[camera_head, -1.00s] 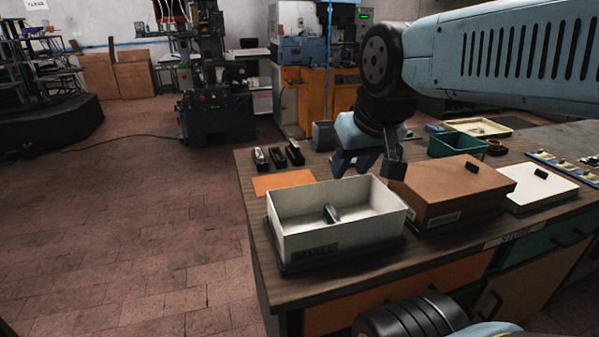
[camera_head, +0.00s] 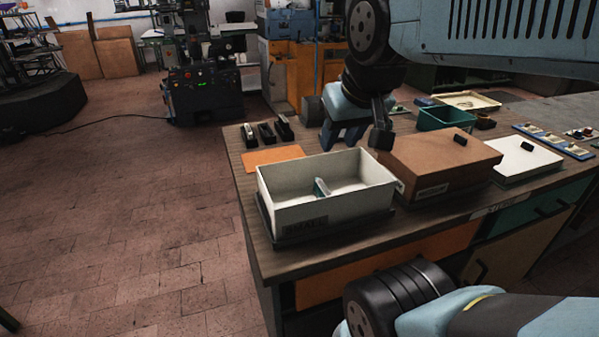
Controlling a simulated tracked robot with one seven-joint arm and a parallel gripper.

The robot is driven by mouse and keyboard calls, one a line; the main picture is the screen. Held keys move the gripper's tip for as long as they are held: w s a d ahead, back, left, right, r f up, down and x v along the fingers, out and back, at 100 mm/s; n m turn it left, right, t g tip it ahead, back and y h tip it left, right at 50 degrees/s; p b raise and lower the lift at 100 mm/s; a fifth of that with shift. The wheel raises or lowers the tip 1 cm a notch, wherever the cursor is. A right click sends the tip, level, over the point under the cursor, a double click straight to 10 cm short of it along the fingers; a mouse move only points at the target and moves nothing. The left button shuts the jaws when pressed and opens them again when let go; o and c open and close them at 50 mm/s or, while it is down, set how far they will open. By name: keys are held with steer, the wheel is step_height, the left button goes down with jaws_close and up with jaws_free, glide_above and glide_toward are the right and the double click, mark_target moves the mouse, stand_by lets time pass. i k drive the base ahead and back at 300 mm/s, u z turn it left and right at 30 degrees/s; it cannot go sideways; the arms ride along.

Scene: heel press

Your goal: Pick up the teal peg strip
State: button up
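I cannot make out the teal peg strip for certain. A small greenish piece (camera_head: 398,109) lies on the workbench just behind and right of my gripper, partly hidden by it and too small to identify. Blue strips with pale pieces (camera_head: 552,141) lie at the bench's right side. My gripper (camera_head: 341,136) points down behind the white open box (camera_head: 290,215), near its back edge. The box has a label reading "SMALL" and holds a small grey-green piece (camera_head: 321,187).
A brown closed box (camera_head: 430,155) and a white lidded box (camera_head: 525,160) stand right of the open box. A green bin (camera_head: 447,117) and a cream tray (camera_head: 468,101) are behind them. Several dark-and-pale blocks (camera_head: 266,134) and an orange sheet (camera_head: 272,156) lie at left.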

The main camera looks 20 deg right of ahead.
mark_target(320, 190)
steer(key=u, duration=0.05)
steer(key=k, duration=0.5)
steer(key=z, duration=0.75)
steer(key=k, duration=0.5)
steer(key=z, duration=0.4)
steer(key=i, duration=0.5)
steer(key=u, duration=0.05)
